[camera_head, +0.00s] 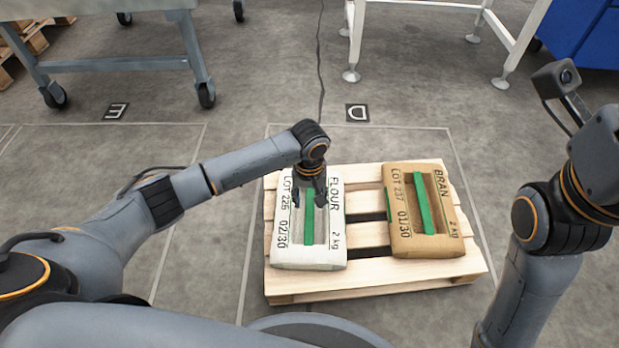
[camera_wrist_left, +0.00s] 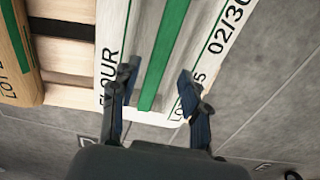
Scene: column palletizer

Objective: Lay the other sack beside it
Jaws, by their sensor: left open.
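The white flour sack (camera_head: 284,255) lies flat on the left side of the wooden pallet (camera_head: 372,283), with a green strip (camera_head: 308,225) along its top. The brown bran sack (camera_head: 400,240) lies flat on the pallet's right side, apart from the flour sack. My left gripper (camera_head: 312,197) is open over the far part of the flour sack. In the left wrist view its fingers (camera_wrist_left: 158,84) stand on either side of the green strip; I cannot tell whether they touch the sack. My right arm is at the right edge; its fingers do not show.
Bare pallet slats and a gap lie between the two sacks. Floor lines and a "D" marker (camera_head: 357,112) surround the pallet. A grey wheeled table (camera_head: 120,63) stands at the back left, a white-legged frame (camera_head: 525,35) and a blue bin (camera_head: 590,35) at the back right.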

